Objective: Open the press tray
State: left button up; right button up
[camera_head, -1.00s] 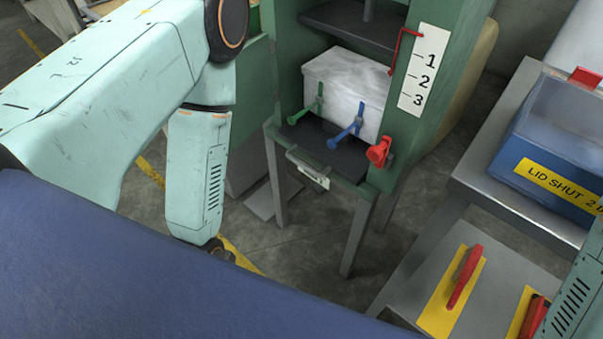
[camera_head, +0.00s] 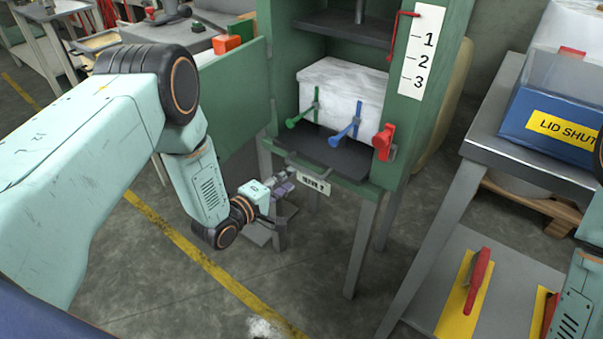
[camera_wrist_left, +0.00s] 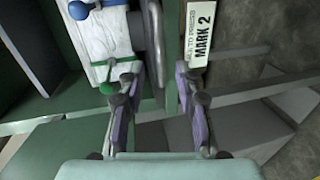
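The dark press tray (camera_head: 322,150) sits in the bottom opening of the green press (camera_head: 397,130), with a pale wrapped block (camera_head: 340,90) on it. A grey handle and a white label (camera_head: 316,182) are at its front edge. My left gripper (camera_head: 280,187) is just in front of and below that edge, left of the label. In the left wrist view my gripper (camera_wrist_left: 155,112) has its two purple-padded fingers apart, with the tray front and the label (camera_wrist_left: 199,32) beyond them. I cannot tell whether they touch the handle. My right gripper is out of view.
Green (camera_head: 302,108) and blue (camera_head: 346,130) clamps stand at the block. A red lever (camera_head: 383,142) is on the press's right post, below a 1-2-3 scale (camera_head: 423,62). A blue bin (camera_head: 550,110) stands on a right-hand table. Floor before the press is clear.

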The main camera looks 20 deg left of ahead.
aim_at(303, 168)
pick_arm(q)
jog(key=b+x, duration=0.3)
jog(key=x, duration=0.4)
jog(key=shift+w, duration=0.3)
jog(key=shift+w+f, duration=0.1)
jog(key=shift+d, duration=0.1)
jog(key=c, duration=0.4)
grip_shut()
